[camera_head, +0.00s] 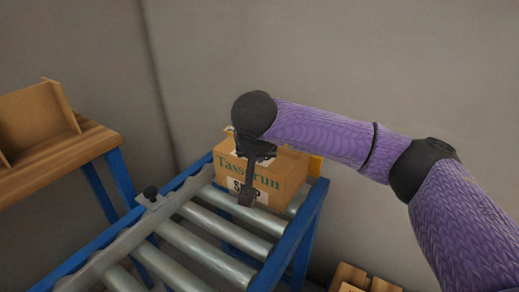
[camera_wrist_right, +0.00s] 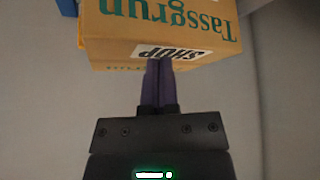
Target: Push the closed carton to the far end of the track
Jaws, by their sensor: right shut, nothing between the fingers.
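The closed carton (camera_head: 281,174) is a brown box with green "Tassgrun" lettering and a white "SHOP" label. It sits at the far end of the roller track (camera_head: 196,241), close to a yellow piece (camera_head: 315,165) behind it. My right gripper (camera_head: 246,199) is shut and empty, pointing down in front of the carton's near face and partly covering it. In the right wrist view the carton (camera_wrist_right: 205,22) fills the top, upside down, and the shut fingertips (camera_wrist_right: 158,62) reach its label. I cannot tell whether they touch. My left gripper is not in view.
A wooden table (camera_head: 58,163) with an open box (camera_head: 38,120) stands at left. Wooden boxes (camera_head: 350,277) lie below right. Walls are close behind.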

